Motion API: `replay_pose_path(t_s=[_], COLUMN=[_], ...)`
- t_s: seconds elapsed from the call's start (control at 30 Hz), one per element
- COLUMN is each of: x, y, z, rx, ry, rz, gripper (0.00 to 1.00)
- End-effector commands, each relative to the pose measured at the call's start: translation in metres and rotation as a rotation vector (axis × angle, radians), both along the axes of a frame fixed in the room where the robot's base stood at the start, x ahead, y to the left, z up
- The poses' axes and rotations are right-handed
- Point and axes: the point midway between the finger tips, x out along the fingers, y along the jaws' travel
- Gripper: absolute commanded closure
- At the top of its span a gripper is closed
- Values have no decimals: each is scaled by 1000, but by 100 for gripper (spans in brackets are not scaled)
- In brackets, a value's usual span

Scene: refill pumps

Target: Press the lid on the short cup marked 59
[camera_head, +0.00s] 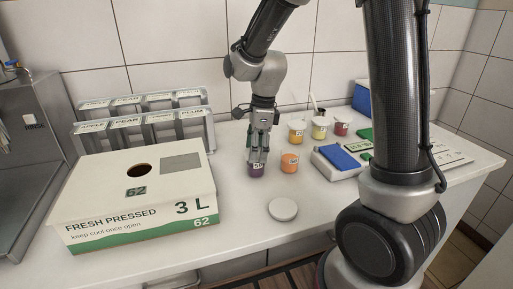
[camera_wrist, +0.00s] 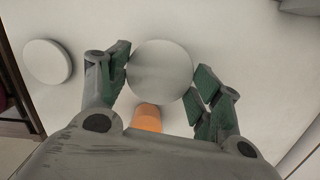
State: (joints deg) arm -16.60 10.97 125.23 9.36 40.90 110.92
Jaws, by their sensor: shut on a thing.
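The short cup marked 59 (camera_head: 256,171) stands on the counter with purple contents. My gripper (camera_head: 258,157) points down right over it. In the wrist view my gripper (camera_wrist: 160,72) is shut on a round pale lid (camera_wrist: 160,68), one finger at each side of its rim. The lid hides the cup below it in that view. I cannot tell whether the lid is seated on the rim or just above it. A second white lid (camera_head: 283,209) lies flat on the counter in front, and shows at the left of the wrist view (camera_wrist: 46,62).
An orange cup (camera_head: 290,162) stands close on the right, also in the wrist view (camera_wrist: 147,117). Several small cups (camera_head: 319,128) stand behind. A juice box (camera_head: 137,194) is at left, before a dispenser rack (camera_head: 145,125). A blue-topped pad (camera_head: 338,157) lies right.

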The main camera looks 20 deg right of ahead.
Motion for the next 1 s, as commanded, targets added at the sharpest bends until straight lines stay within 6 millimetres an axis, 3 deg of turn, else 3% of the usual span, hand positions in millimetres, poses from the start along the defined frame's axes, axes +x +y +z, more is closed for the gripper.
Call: replay_pose_path(t_s=[0.27,0.3,0.4,0.77,0.87,1.0], x=[0,0,0,0,1,0], y=[0,0,0,0,-1,-4], z=[0,0,0,1,10,35], rx=[0,0,0,0,1,1], ry=[0,0,0,0,-2,-5], rz=[0,0,0,0,0,-2], gripper=[47,29,11,11,11,11])
